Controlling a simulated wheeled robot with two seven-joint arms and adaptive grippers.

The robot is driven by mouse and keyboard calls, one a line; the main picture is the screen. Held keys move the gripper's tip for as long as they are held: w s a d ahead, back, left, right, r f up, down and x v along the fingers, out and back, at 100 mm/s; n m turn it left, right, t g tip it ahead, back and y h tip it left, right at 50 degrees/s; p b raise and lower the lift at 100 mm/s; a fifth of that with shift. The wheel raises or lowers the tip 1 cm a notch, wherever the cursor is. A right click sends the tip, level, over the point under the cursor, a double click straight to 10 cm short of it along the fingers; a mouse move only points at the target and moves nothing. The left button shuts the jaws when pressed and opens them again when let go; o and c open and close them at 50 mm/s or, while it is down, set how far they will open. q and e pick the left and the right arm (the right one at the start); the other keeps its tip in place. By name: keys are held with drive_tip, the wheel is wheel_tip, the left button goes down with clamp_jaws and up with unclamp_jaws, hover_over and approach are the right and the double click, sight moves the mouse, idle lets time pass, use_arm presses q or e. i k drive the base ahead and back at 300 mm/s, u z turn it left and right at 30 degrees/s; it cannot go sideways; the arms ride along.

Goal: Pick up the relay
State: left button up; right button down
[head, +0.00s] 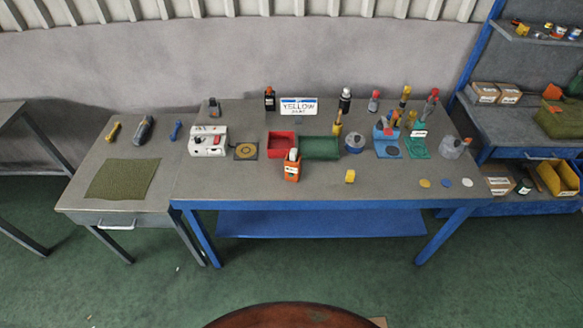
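A small yellow block (350,176) sits alone near the front edge of the main workbench (240,188), right of centre. It may be the relay, but it is too small to tell. An orange box-like container (292,171) with a white top piece stands left of it. Neither of my grippers is in the head view.
A red tray (282,146) and a green tray (320,148) lie behind the block, before a "YELLOW" sign (299,107). Bottles and tools stand behind. Coloured discs (446,183) lie to the right. A white device (207,142) is left. The front strip is mostly clear.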

sight(293, 154)
drive_tip(key=z, duration=0.05)
drive_tip(key=k, duration=0.5)
drive_tip(key=u, duration=1.25)
drive_tip(key=i, duration=1.35)
drive_tip(key=z, duration=0.8)
drive_tip(key=i, duration=0.45)
drive_tip(key=z, duration=0.55)
